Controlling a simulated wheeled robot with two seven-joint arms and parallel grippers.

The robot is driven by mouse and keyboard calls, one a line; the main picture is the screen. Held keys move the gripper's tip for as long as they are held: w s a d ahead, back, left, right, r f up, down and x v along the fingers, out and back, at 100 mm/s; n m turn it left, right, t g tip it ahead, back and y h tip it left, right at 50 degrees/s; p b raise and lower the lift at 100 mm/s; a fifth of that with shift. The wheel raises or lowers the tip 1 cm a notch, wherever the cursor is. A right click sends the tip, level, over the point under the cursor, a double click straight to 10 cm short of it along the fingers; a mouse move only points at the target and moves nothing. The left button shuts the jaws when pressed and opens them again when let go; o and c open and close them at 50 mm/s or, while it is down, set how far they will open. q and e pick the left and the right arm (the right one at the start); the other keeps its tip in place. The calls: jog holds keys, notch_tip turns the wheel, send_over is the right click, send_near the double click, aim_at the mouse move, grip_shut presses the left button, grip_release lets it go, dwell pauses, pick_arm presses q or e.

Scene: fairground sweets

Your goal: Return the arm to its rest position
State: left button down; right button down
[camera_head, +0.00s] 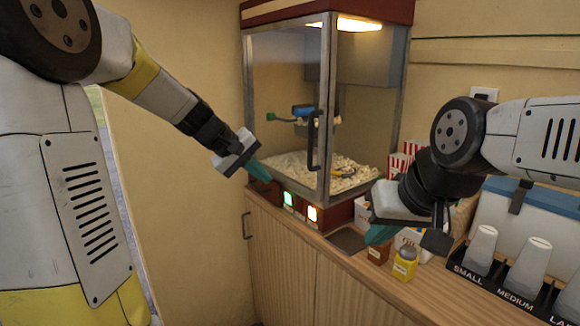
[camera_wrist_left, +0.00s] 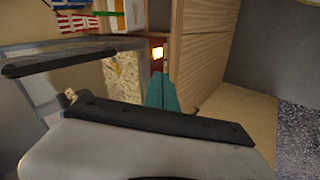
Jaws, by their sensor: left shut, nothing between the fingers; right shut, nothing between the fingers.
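My left gripper (camera_head: 258,171) is shut and empty. In the head view it hangs in front of the left lower corner of the popcorn machine (camera_head: 325,110), near the lit switches. Its teal fingers (camera_wrist_left: 162,94) also show in the left wrist view, together and with nothing between them. My right gripper (camera_head: 380,234) is shut and empty, fingers pointing down-left above the counter in front of the cartons. My right gripper's body hides part of the cartons and bottles behind it.
The wooden counter (camera_head: 400,295) holds a yellow bottle (camera_head: 405,264), a brown bottle (camera_head: 378,252), and a black cup rack with white cups (camera_head: 528,262). Striped popcorn boxes (camera_head: 398,165) and a blue-lidded cooler (camera_head: 535,195) stand behind. A green lamp (camera_head: 288,198) and an orange lamp (camera_head: 312,213) glow on the machine.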

pick_arm(q)
jog(key=s+a+m+y, duration=0.2)
jog(key=s+a, duration=0.1)
jog(key=s, duration=0.9)
jog(key=s+a+m+y, duration=0.2)
jog(key=s+a+m, duration=0.1)
jog(key=s, duration=1)
jog(key=shift+f+m+t, duration=0.15)
jog(key=shift+m+t, duration=0.15)
jog(key=shift+t, duration=0.1)
